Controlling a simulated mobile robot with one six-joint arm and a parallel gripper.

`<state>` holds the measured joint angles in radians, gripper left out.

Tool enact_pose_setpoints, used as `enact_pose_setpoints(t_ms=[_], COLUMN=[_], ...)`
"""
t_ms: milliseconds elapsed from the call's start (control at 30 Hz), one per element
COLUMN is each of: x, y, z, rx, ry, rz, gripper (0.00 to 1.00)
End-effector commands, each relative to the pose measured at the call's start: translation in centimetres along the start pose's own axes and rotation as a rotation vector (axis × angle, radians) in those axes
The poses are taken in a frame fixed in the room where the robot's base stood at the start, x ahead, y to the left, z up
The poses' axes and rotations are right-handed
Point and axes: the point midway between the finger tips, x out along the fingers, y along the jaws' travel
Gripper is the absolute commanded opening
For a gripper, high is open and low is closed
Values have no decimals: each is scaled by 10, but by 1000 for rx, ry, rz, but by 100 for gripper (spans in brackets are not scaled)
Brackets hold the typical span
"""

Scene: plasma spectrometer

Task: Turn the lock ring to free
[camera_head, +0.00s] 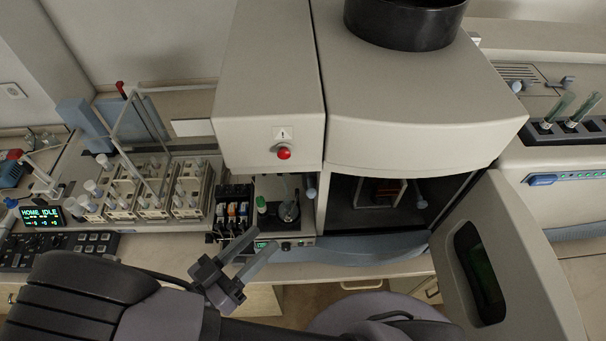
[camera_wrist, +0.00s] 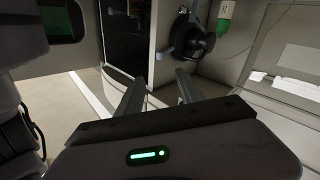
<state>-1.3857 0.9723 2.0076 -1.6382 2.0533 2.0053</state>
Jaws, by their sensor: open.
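My gripper (camera_head: 254,247) is open and empty in the head view, in front of the instrument's small open bay. Its two fingers also show apart in the wrist view (camera_wrist: 157,84), with nothing between them. No part is clearly recognisable as the lock ring. A dark round fitting (camera_wrist: 193,40) shows beyond the fingers in the wrist view, with a blue-grey knob (camera_wrist: 165,54) at its lower left. In the head view, a rounded glass and dark part (camera_head: 289,210) stands in the bay, and a blue-grey knob (camera_head: 311,193) is at its right.
Racks of vials (camera_head: 150,195) and a display (camera_head: 42,215) reading "HOME IDLE" are at left.

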Motion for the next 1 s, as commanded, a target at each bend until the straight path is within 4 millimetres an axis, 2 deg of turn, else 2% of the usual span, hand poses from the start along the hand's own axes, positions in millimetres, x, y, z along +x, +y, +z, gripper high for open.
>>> enact_pose_setpoints(t_ms=[100,300,433,600,867,900,1000], x=[38,98,123,137,139,139,139], y=[2,3,2,1,1,1,1], z=[-2,-2,-2,0,1,0,0], rx=[-4,-5,-5,-4,-4,-4,-4], ry=[-1,-4,-4,-4,-4,-4,-4], rz=[8,8,7,3,3,3,3], gripper=[44,44,44,44,44,42,22])
